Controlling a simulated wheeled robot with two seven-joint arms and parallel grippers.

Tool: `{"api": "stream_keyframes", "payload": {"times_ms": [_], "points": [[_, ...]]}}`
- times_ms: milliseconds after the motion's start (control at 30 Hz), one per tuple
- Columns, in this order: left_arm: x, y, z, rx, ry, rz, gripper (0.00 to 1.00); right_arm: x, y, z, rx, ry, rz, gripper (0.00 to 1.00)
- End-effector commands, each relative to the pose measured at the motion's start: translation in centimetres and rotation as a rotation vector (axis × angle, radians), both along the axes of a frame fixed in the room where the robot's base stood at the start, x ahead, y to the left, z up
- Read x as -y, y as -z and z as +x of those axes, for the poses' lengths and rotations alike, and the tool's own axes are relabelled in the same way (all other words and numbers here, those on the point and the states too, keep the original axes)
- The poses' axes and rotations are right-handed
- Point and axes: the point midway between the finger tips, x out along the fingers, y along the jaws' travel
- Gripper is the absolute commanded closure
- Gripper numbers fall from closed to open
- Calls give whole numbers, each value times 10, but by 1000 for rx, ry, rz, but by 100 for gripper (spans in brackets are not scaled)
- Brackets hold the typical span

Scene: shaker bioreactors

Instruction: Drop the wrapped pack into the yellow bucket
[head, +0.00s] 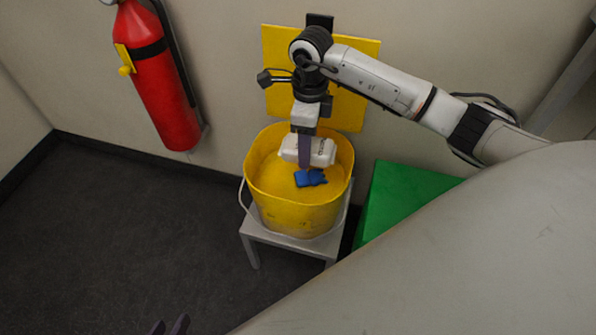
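The yellow bucket (292,213) stands on a small light stool in the head view.
The stool (290,243) carries the bucket close to the wall. A red fire extinguisher (160,95) hangs at left. A yellow panel (350,108) is behind the arm. A green box (395,200) stands to the right. The dark floor at left is clear.

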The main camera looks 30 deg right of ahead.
Motion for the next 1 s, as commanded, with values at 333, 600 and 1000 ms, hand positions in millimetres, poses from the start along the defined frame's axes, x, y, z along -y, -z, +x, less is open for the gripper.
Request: {"api": "stream_keyframes", "payload": {"times_ms": [333,600,1000], "points": [[7,7,1,-32,40,6,69,0,14,0,1,-2,1,69],[7,7,1,-31,40,6,69,0,14,0,1,-2,1,27],[7,3,2,-26,37,5,69,0,6,0,1,-2,-1,24]]}}
